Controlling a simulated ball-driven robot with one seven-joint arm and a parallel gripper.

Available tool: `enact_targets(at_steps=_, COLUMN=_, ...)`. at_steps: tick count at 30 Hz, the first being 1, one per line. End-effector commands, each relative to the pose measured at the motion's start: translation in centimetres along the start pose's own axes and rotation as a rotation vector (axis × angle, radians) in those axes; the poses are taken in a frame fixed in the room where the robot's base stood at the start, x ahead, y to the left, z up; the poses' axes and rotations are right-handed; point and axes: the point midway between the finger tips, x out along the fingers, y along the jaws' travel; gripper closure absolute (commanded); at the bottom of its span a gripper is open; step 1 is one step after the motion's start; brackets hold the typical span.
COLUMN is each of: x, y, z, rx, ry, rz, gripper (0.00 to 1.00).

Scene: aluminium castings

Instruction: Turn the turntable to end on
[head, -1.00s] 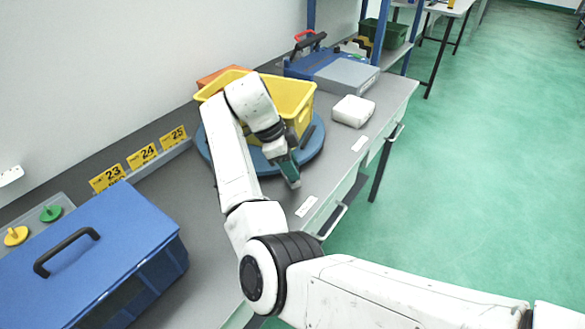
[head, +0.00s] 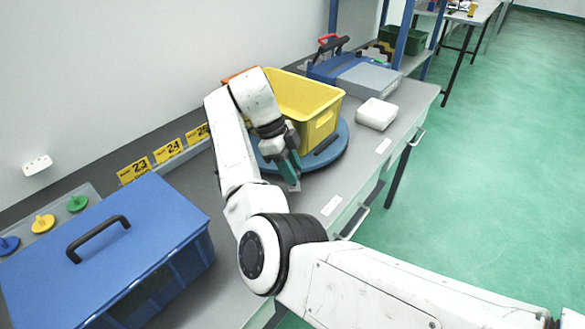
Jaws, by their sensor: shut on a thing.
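The turntable (head: 336,155) is a round blue disc lying on the grey bench, partly hidden by my arm and the bin. A yellow bin (head: 318,110) stands on it, with a dark bar (head: 327,144) on the disc beside the bin. My gripper (head: 294,184) points down at the disc's near edge. It is shut on the turntable, though the exact contact is too small and covered to make out.
A blue case (head: 110,250) with a black handle stands at the near left. A white box (head: 377,114) and a grey box (head: 368,80) stand beyond the turntable. Number labels (head: 168,152) line the wall side. The bench's right edge borders open green floor.

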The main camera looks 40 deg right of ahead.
Motion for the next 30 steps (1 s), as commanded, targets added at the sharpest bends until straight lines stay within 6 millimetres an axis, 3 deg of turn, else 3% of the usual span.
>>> enact_targets(at_steps=9, x=-0.4, y=0.1, z=0.3, rx=-0.005, ry=-0.008, rz=-0.008, gripper=1.0)
enact_targets(at_steps=10, x=-0.4, y=0.1, z=0.4, rx=-0.005, ry=-0.009, rz=-0.008, gripper=0.68)
enact_targets(at_steps=17, x=-0.3, y=0.1, z=0.3, rx=-0.004, ry=-0.006, rz=-0.005, gripper=0.46)
enact_targets(at_steps=25, x=-0.3, y=0.1, z=0.2, rx=-0.003, ry=-0.004, rz=-0.003, gripper=0.44)
enact_targets(at_steps=30, x=-2.0, y=0.1, z=0.2, rx=-0.003, ry=-0.007, rz=-0.003, gripper=0.44)
